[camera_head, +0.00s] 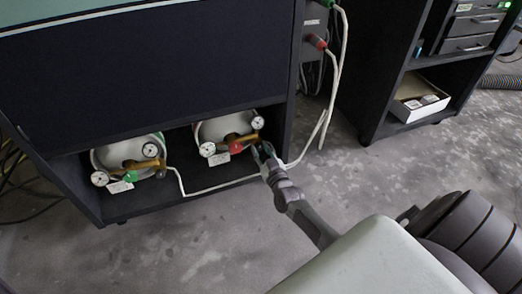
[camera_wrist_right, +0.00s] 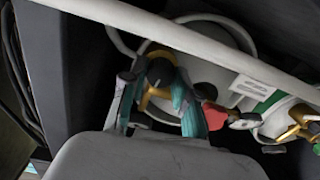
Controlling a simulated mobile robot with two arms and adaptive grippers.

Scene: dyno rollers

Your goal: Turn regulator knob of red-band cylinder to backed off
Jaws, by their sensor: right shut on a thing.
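The red-band cylinder (camera_head: 215,128) lies in the low bay of the dark cabinet, the right one of two, end facing out. Its brass regulator (camera_head: 243,139) carries two white gauges and a red part (camera_head: 236,148), which also shows in the right wrist view (camera_wrist_right: 217,116). My right gripper (camera_head: 264,153) reaches the regulator's right end. In the wrist view its teal-padded fingers (camera_wrist_right: 157,88) stand on either side of the dark regulator knob (camera_wrist_right: 160,71) and are shut on it. The knob's turn angle cannot be read. My left gripper is not in view.
A second cylinder (camera_head: 120,153) with a green part (camera_head: 128,177) lies to the left. A pale hose (camera_head: 187,192) runs along the bay front, and another crosses the wrist view close up. A second cabinet with a white box (camera_head: 418,104) stands right; floor between is clear.

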